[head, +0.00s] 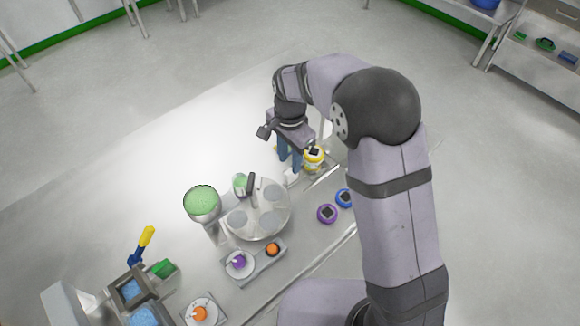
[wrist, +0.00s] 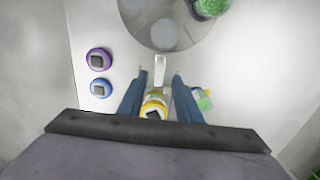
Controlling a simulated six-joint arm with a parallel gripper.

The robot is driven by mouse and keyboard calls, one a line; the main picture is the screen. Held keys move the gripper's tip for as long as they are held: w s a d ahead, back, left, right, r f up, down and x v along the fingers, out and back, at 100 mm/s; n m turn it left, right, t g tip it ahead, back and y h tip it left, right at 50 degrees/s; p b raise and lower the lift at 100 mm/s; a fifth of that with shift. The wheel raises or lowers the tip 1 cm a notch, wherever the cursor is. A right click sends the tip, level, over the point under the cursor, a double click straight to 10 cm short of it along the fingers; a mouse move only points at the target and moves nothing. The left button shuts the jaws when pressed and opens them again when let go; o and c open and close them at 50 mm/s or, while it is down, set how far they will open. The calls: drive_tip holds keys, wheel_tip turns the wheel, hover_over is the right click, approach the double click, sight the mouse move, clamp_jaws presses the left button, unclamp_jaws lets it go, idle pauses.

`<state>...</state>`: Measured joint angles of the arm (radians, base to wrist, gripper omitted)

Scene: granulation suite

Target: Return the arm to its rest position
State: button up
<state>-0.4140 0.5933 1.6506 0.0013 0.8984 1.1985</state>
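A yellow round device with a dark square top (head: 314,153) is beside the fingers in the head view. In the wrist view this yellow device (wrist: 153,106) shows between the fingers, partly hidden by the gripper body. A small white upright piece (wrist: 160,70) shows between the fingertips, with gaps on both sides. My arm is bent and reaches out over the bench.
The turntable (head: 262,223) carries a cup of green granules (head: 241,184). A larger green-filled vessel (head: 202,203) stands beside it. Purple (head: 327,213) and blue (head: 344,197) round devices sit nearby.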

drive_tip(key=shift+r, duration=0.75)
drive_tip(key=shift+s+d+r, duration=0.1)
drive_tip(key=shift+s+d, duration=0.05)
drive_tip(key=shift+d, duration=0.2)
drive_tip(key=s+d+n, duration=0.9)
drive_tip(key=s+d, duration=0.8)
drive_tip(key=s, duration=0.2)
drive_tip(key=shift+s+d+r, duration=0.15)
drive_tip(key=shift+d+r, duration=0.2)
drive_tip(key=shift+r, duration=0.05)
idle(1.1)
